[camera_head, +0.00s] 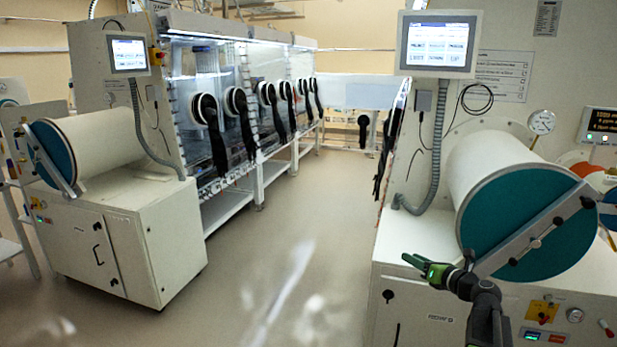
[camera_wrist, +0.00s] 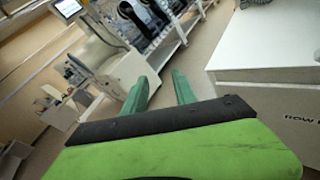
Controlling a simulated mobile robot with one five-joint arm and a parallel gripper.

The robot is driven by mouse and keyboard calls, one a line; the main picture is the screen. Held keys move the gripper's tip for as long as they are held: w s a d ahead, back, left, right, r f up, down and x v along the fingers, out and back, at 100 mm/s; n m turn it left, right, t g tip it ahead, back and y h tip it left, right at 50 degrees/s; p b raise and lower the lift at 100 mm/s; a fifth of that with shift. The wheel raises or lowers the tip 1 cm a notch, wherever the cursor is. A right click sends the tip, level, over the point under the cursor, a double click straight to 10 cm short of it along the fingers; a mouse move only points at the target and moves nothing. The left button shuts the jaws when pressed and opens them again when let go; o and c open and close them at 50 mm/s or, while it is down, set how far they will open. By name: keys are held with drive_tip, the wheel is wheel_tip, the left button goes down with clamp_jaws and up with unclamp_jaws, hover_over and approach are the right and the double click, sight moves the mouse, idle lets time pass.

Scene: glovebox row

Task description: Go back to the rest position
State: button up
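My gripper (camera_head: 414,262) shows at the lower right of the head view, with green fingers pointing left beside the right-hand white cabinet. In the wrist view its two green fingers (camera_wrist: 161,91) stand apart with a gap between them and nothing held. My dark arm comes up from the bottom edge in front of the teal round door (camera_head: 520,225) of the right-hand chamber.
The right cabinet (camera_head: 405,310) is close to my gripper and also fills the right of the wrist view (camera_wrist: 265,50). A left cabinet (camera_head: 110,240) and a row of gloveboxes with black gloves (camera_head: 240,125) stand across the aisle. The floor (camera_head: 290,240) between is clear.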

drive_tip(key=s+a+f+n+g+y, duration=0.1)
drive_tip(key=s+a+f+n+g, duration=0.25)
drive_tip(key=a, duration=0.55)
drive_tip(key=a+f+n+g, duration=0.2)
drive_tip(key=a+f+n, duration=0.3)
drive_tip(key=a, duration=0.5)
drive_tip(key=s+a+f+n+g+y, duration=0.1)
drive_tip(key=s+a+f+n+g, duration=0.15)
drive_tip(key=a+n, duration=0.5)
drive_tip(key=s+a+f+n+g+h, duration=0.4)
drive_tip(key=s+a+f+n+g, duration=0.1)
drive_tip(key=s+f+n, duration=0.3)
drive_tip(key=s+d+f+n+g+h, duration=0.1)
drive_tip(key=s+d+n+h, duration=0.3)
drive_tip(key=d+n, duration=0.5)
drive_tip(key=s+n+g, duration=0.1)
drive_tip(key=s+n, duration=0.1)
drive_tip(key=shift+s+n, duration=0.2)
drive_tip(key=shift+n, duration=0.1)
